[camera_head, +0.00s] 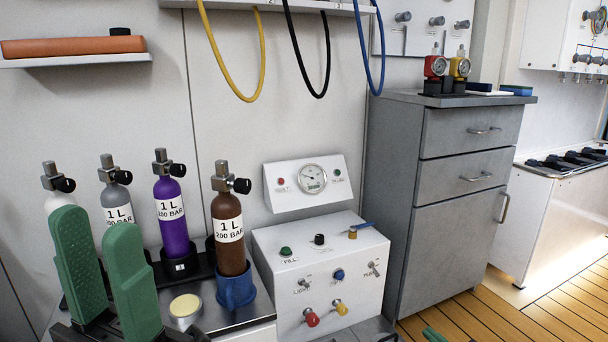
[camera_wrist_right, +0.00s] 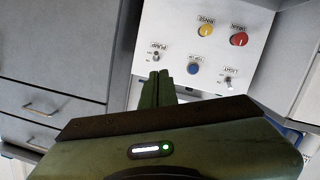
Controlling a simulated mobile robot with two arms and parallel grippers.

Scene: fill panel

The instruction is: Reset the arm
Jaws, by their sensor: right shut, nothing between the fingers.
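My left gripper (camera_head: 95,222) is at the lower left of the head view. Its two green fingers point up and stand apart with nothing held between them, in front of the white and grey cylinders. My right gripper (camera_wrist_right: 158,88) shows in the right wrist view with its green fingers together and empty. They point toward the white fill panel (camera_wrist_right: 150,32), and contact cannot be seen. In the head view only a green tip of the right gripper (camera_head: 433,335) shows at the bottom edge, right of the fill panel (camera_head: 300,262).
A purple cylinder (camera_head: 170,212) and a brown cylinder (camera_head: 228,205) in a blue holder (camera_head: 236,290) stand left of the panel. A yellow-topped tin (camera_head: 185,307) sits nearby. A grey cabinet (camera_head: 405,190) stands to the right. Yellow, black and blue hoses hang above.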

